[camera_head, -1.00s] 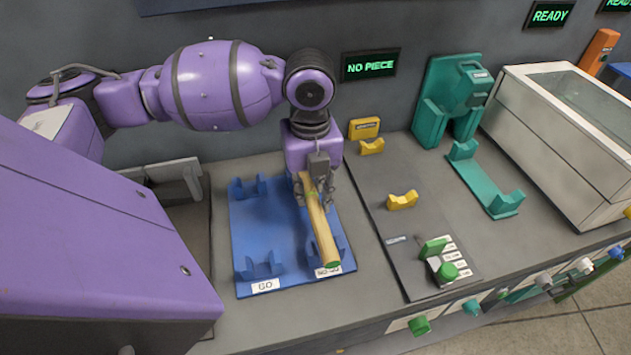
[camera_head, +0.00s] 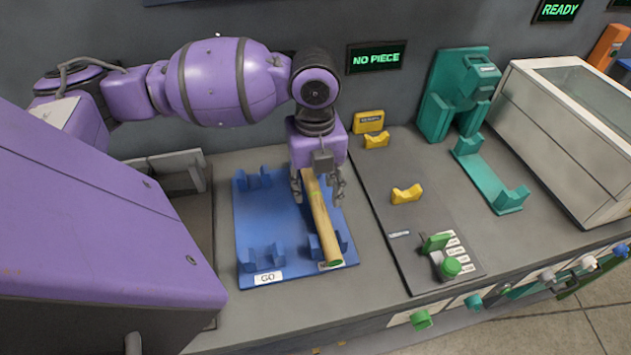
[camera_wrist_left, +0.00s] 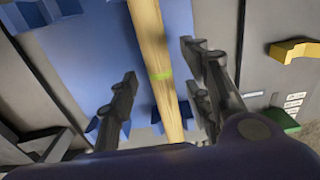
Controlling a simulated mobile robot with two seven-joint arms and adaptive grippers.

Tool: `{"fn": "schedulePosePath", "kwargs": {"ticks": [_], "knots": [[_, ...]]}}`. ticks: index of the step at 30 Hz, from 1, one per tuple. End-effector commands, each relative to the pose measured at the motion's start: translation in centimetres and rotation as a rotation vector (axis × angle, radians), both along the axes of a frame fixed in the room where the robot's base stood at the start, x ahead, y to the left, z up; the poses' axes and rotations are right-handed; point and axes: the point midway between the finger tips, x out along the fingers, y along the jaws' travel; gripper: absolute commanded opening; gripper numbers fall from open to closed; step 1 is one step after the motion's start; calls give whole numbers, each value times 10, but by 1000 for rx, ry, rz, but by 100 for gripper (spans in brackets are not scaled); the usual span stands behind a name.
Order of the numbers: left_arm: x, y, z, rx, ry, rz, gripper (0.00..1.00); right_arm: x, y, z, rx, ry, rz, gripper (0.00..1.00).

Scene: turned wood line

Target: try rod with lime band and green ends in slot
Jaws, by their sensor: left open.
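The wooden rod (camera_head: 319,215) has a thin lime band and a green near end. It lies lengthwise along the right side of the blue rack (camera_head: 285,225), its near end at the right cradle and partly over that side's label. My left gripper (camera_head: 318,196) is open above the rod, with one finger on each side. In the left wrist view the rod (camera_wrist_left: 150,40) and its lime band run between the spread fingers, with gaps on both sides. My right gripper is not in view.
The rack's left cradles, labelled GO (camera_head: 267,278), are empty. To the right, a grey plate holds yellow cradles (camera_head: 407,194) and a green button (camera_head: 450,267). A teal stand (camera_head: 458,95) and white box (camera_head: 565,130) stand further right. A display (camera_head: 376,57) reads NO PIECE.

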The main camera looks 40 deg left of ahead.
Motion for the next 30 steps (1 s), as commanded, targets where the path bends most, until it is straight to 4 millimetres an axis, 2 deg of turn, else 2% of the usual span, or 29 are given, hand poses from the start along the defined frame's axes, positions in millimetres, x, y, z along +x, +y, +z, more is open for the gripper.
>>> {"fn": "schedulePosePath", "kwargs": {"ticks": [5, 12, 18, 24, 30], "knots": [[1, 0, 21, 2, -6, 0, 45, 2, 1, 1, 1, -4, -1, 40], [1, 0, 73, 1, -8, -1, 45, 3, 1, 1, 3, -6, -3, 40], [1, 0, 106, 1, -5, 1, 45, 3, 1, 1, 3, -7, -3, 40], [0, 0, 119, 0, -1, 0, 45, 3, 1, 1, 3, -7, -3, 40], [0, 0, 120, 0, -1, 0, 45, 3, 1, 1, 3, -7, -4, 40]]}}
